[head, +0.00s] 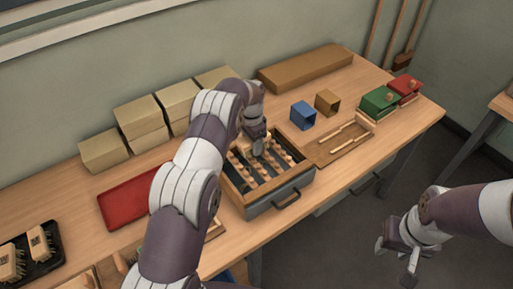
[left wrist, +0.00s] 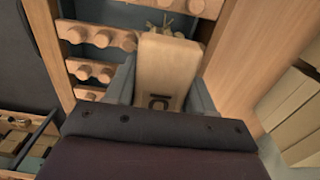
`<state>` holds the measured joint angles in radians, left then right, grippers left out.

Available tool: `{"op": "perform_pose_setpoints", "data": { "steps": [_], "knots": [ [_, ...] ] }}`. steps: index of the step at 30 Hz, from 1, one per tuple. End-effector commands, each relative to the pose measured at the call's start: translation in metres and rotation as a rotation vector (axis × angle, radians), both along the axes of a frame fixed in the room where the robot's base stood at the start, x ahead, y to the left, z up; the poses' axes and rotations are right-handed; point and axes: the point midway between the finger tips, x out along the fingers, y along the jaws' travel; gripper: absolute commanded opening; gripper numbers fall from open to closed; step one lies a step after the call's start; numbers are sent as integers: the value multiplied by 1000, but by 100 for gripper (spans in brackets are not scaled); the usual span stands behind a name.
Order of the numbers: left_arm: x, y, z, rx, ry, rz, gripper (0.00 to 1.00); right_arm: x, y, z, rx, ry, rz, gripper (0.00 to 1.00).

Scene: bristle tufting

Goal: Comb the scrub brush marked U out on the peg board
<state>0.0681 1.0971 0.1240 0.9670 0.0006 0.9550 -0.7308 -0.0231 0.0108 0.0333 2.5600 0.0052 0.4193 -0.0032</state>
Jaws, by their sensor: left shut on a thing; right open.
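My left gripper (head: 257,147) is over the far part of the peg board (head: 243,197), a wooden box with rows of round pegs. In the left wrist view its fingers are shut on a pale wooden brush block (left wrist: 162,75) with a dark mark, which looks like a U turned on its side. Tufts show at the block's far end, close to the peg rows (left wrist: 105,38); I cannot tell whether they touch the pegs. The brush is mostly hidden in the head view. My right gripper (head: 398,256) is open and empty, off the table above the floor.
A red tray (head: 125,203) lies left of the peg board. A black tray (head: 55,238) with brushes is at the far left. Cardboard boxes (head: 140,115) line the wall.

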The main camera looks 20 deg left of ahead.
Motion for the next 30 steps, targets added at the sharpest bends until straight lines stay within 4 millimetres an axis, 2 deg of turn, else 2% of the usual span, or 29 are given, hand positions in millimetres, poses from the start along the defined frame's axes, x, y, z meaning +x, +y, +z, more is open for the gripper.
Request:
{"op": "perform_pose_setpoints", "data": {
  "steps": [4, 12, 20, 30],
  "knots": [
    [-1, -1, 1, 0, 1, -1, 29, 0, 0, 2, 0, 0, 0, 43],
    [-18, -24, 4, 0, 0, -2, 29, 0, 0, 15, 0, 0, 0, 43],
    [-25, -33, 3, 0, -1, -1, 29, 0, 0, 18, 0, 0, 0, 43],
    [-45, -59, 1, 0, -1, -1, 29, 0, 0, 27, 0, 0, 0, 43]
  ]
}}
